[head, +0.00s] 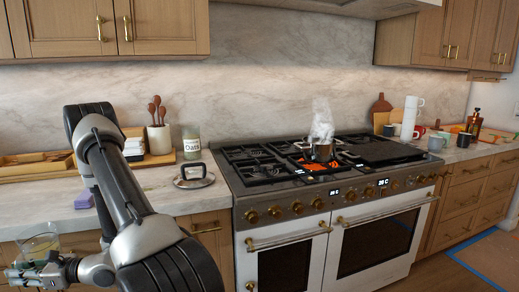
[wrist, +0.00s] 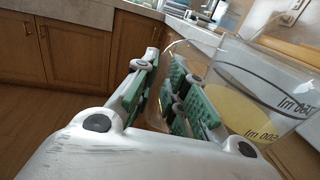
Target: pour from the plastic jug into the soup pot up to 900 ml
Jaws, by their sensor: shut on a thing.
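The clear plastic jug (wrist: 270,72) is at the right of the wrist view, with dark volume marks and yellow liquid inside. It also shows at the lower left of the head view (head: 40,246). My gripper (wrist: 178,95) has green-padded fingers and is shut on the jug at its side; the exact grip is partly hidden. In the head view my gripper (head: 35,274) is at the lower left, in front of the counter. The small metal soup pot (head: 320,152) stands uncovered on the stove, far to the right of the jug, with white steam above it. Its inside is hidden.
A lid (head: 193,177) lies on the counter left of the stove (head: 330,200). An oats jar (head: 191,142), a utensil crock (head: 159,139) and a purple sponge (head: 84,200) are nearby. Orange shows beneath the pot.

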